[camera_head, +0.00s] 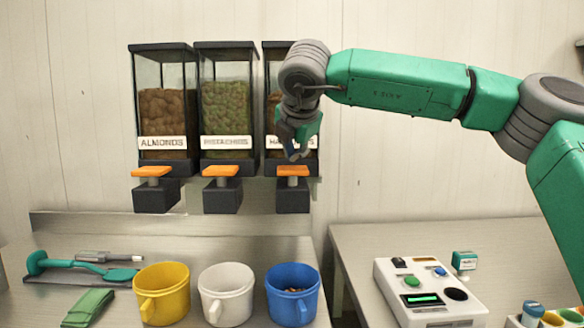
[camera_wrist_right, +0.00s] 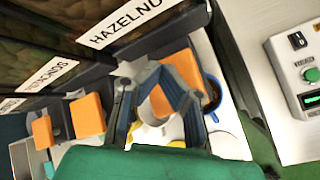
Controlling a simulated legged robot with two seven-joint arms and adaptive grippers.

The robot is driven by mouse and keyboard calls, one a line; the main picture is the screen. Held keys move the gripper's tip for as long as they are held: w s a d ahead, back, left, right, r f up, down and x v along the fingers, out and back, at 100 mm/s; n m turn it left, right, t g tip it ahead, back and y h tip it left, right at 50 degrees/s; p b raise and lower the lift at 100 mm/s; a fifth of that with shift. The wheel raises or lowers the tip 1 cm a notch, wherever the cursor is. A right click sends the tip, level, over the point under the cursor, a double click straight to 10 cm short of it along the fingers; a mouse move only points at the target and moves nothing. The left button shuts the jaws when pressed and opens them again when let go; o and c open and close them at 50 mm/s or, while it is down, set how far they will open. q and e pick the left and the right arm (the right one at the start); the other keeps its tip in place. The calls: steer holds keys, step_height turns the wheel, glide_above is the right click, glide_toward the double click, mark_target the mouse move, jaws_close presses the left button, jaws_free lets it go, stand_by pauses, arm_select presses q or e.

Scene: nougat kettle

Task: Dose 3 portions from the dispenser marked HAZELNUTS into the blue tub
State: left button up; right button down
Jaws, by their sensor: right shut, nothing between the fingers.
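The HAZELNUTS dispenser (camera_head: 273,100) is the rightmost of three clear hoppers, partly hidden by my right arm. Its orange lever (camera_head: 292,170) sticks out below; it also shows in the right wrist view (camera_wrist_right: 158,101), partly behind my fingers. My right gripper (camera_head: 293,154) is shut and empty, just above that lever and in front of the label. I cannot tell whether it touches the lever. The blue tub (camera_head: 293,308) stands on the counter below this dispenser, with some brown pieces inside. My left gripper is not in view.
ALMONDS (camera_head: 162,100) and PISTACHIOS (camera_head: 226,105) dispensers hang to the left. White (camera_head: 227,305) and yellow (camera_head: 162,300) tubs stand left of the blue one. A white button device (camera_head: 425,290) is on the right table.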

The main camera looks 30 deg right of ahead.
mark_target(292, 168)
steer(key=shift+r+p, duration=1.75)
steer(key=shift+r, duration=0.8)
steer(key=shift+f, duration=0.1)
stand_by(0.6)
